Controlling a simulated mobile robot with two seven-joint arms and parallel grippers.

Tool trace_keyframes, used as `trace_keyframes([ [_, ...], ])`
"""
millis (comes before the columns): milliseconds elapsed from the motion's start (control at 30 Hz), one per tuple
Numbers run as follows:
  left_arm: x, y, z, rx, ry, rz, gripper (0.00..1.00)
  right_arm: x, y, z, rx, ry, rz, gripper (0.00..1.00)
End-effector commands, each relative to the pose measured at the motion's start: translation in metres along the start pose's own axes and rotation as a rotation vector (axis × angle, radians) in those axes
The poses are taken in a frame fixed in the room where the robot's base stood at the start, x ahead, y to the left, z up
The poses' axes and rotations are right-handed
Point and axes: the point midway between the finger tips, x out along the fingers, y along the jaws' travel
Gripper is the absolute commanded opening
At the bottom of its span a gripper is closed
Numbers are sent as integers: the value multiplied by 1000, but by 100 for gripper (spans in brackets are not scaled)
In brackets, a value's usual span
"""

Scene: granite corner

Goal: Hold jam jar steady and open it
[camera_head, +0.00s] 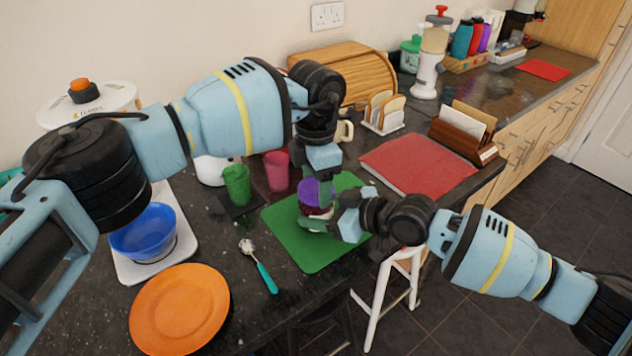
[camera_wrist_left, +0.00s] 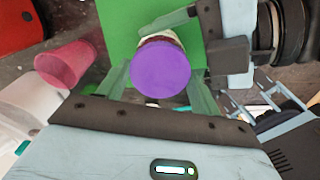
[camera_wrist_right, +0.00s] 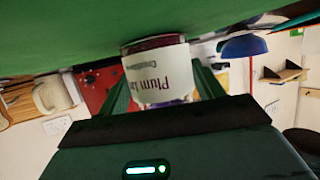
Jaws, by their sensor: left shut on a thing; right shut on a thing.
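The jam jar (camera_wrist_right: 158,76), with a white "Plum" label and dark red contents, stands upright on the green mat (camera_head: 285,250). Its purple lid (camera_wrist_left: 161,70) is at the top of the jar; whether it is still screwed tight I cannot tell. My left gripper (camera_head: 318,183) comes from above and is shut on the lid, a finger on each side in the left wrist view. My right gripper (camera_head: 318,222) reaches in low from the right and is shut on the jar's body below the lid. The fingers partly hide the jar in the head view.
A green cup (camera_head: 237,185) and a pink cup (camera_head: 276,171) stand left of the mat. A spoon (camera_head: 260,268), orange plate (camera_head: 180,310) and blue bowl (camera_head: 143,236) lie nearer. A red book (camera_head: 418,163) lies right of the mat, near the counter edge.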

Motion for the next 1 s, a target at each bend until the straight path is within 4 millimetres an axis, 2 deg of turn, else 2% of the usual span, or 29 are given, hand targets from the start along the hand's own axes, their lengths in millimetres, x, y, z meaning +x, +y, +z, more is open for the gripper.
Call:
trace_keyframes([
  [500, -16, 0, 0, 0, 0, 1, 37, 0, 0, 0, 1, -1, -1, 3],
  [1000, -22, 0, 0, 1, -1, 1, 37, 0, 0, 0, 1, -1, -1, 3],
])
